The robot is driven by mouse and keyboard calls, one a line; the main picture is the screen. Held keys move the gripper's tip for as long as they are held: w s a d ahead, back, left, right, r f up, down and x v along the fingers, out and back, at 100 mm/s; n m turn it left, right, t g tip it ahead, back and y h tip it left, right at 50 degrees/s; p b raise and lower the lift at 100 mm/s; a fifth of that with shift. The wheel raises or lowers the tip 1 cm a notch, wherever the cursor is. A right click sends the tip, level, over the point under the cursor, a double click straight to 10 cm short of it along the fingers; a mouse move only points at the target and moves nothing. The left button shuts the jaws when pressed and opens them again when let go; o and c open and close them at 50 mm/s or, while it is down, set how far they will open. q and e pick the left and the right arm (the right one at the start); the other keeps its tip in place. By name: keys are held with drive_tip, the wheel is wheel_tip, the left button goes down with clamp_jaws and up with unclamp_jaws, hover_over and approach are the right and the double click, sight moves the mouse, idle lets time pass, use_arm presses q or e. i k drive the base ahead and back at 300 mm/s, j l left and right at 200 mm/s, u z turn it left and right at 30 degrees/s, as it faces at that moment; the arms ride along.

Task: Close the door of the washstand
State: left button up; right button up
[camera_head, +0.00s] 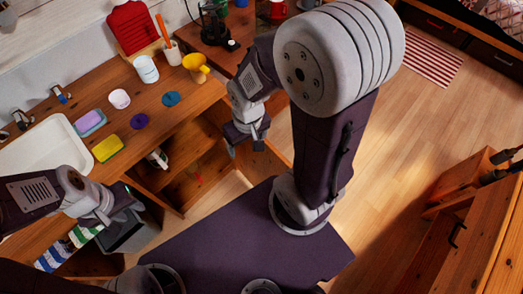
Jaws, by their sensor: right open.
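The wooden washstand (155,111) stands on the left, with a white basin (45,150) in its top. Its front is open below the top: shelves (186,187) show on the right, and a grey bin (125,233) shows on the left. My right gripper (246,147) is open and empty, pointing down in front of the washstand's right end. My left gripper (112,213) is in front of the washstand near the bin; whether its fingers are apart is unclear.
Cups, a yellow funnel (196,66), a sponge (107,148) and soap (89,121) lie on the washstand top. A side table (222,55) stands behind. A wooden cabinet (485,235) with a black handle is at right. Floor is clear between, with a striped rug (432,62) beyond.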

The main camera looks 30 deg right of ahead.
sight(257, 167)
drive_tip(key=k+l+u, duration=0.2)
drive_tip(key=l, duration=0.3)
drive_tip(key=k+l+u, duration=0.2)
drive_tip(key=l, duration=0.25)
drive_tip(key=k+l+u, duration=0.2)
drive_tip(key=k+l, duration=0.15)
drive_tip(key=k+l+u, duration=0.1)
drive_tip(key=l, duration=0.35)
drive_tip(key=k+l+u, duration=0.1)
drive_tip(key=l, duration=0.3)
drive_tip(key=k+l+u, duration=0.1)
drive_tip(key=l, duration=0.35)
